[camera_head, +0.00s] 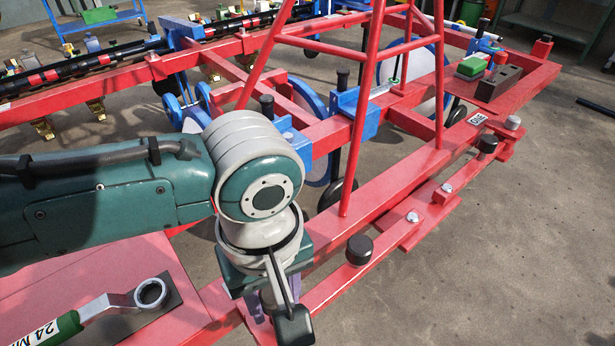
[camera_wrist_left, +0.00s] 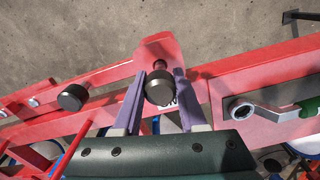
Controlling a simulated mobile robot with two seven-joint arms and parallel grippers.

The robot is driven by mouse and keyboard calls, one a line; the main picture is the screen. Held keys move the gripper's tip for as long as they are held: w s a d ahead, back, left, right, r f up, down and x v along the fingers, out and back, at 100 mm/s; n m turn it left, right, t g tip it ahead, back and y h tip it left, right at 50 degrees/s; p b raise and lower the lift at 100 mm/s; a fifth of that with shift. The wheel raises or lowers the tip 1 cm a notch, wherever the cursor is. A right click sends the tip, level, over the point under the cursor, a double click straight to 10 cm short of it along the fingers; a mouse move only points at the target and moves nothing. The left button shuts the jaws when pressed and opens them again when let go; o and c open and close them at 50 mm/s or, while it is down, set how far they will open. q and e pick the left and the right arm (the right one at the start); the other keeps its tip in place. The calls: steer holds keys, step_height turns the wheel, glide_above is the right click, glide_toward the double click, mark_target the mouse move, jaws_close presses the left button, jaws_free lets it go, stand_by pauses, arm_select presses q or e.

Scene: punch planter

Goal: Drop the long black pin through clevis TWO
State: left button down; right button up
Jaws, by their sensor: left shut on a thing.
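My left gripper (camera_head: 268,308) points down over the red side bar at the bottom middle of the head view. In the left wrist view its two purple fingers (camera_wrist_left: 157,95) are closed around a black round pin head (camera_wrist_left: 160,88). A short piece of shaft shows beyond the head, near a red plate (camera_wrist_left: 157,46). I cannot tell whether the shaft sits in a hole. My arm hides this pin in the head view. Another black head (camera_head: 360,248) stands on the red bar to the right; it also shows in the left wrist view (camera_wrist_left: 73,97). No clevis number is readable. My right gripper is not in view.
A red frame (camera_head: 402,215) with a tall A-shaped mast (camera_head: 362,110) rises close behind my arm. A green-handled wrench (camera_head: 100,305) lies at the lower left.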

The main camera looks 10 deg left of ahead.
arm_select(q)
steer(key=shift+f+b, duration=1.05)
steer(key=shift+f, duration=0.45)
steer(key=shift+r, duration=0.1)
stand_by(0.3)
steer(key=shift+r+p, duration=1.45)
steer(key=shift+p, duration=0.6)
steer(key=shift+f+b, duration=1.2)
steer(key=shift+f, duration=0.4)
steer(key=shift+r, duration=0.15)
steer(key=shift+r+p, duration=1.45)
steer(key=shift+p, duration=0.5)
